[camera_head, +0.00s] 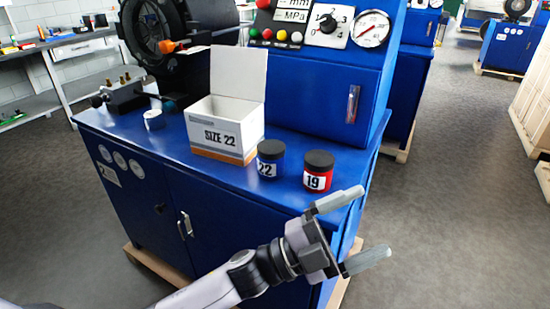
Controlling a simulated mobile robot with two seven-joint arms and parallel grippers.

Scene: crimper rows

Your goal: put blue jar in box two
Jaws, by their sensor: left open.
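A blue jar with a black lid and a "22" label (270,160) stands upright on the blue cabinet top (285,190). A white and orange box marked "SIZE 22" (222,138) stands just left of it with its lid flap raised; its inside is mostly hidden. No box marked "two" can be read. My left gripper (365,230) is open and empty, in front of the cabinet's right front corner, to the right of and nearer than the jar. My right gripper is not in view.
A red jar marked "19" (318,172) stands close to the right of the blue jar, near the gripper. A small blue and white roll (153,120) lies at the left. The machine panel (325,85) rises behind. Floor to the right is clear.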

